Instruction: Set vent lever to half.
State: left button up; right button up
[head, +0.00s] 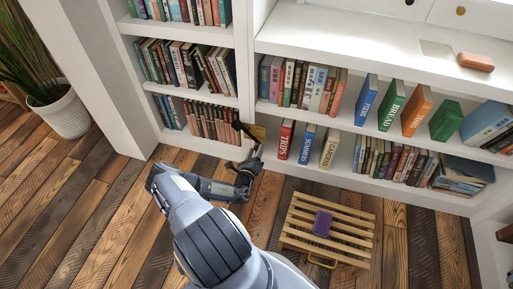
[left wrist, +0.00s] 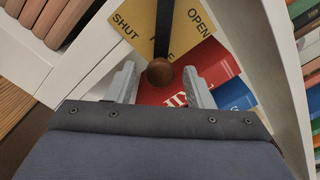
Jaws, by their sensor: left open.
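The yellow vent plate (left wrist: 140,18) shows in the left wrist view, with SHUT at its left and OPEN at its right. The black lever (left wrist: 164,32) lies across its middle, over a third word that is partly covered. Its brown ball knob (left wrist: 160,71) is between the two fingers of my left gripper (left wrist: 160,82), with visible gaps on both sides. The gripper is open. In the head view, the plate (head: 258,132) is on the shelf upright and my left gripper (head: 256,153) is just below it. My right gripper is not in view.
Bookshelves surround the plate; titled books (head: 286,139) stand close to its right. A slatted wooden crate (head: 298,225) with a purple book (head: 322,223) on it sits on the plank floor. A potted plant (head: 62,112) stands at the left.

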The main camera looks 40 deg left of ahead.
pick_arm(q)
jog(key=p+v, duration=0.1)
jog(key=v, duration=0.4)
jog(key=shift+s+d, duration=0.2)
jog(key=shift+s, duration=0.1)
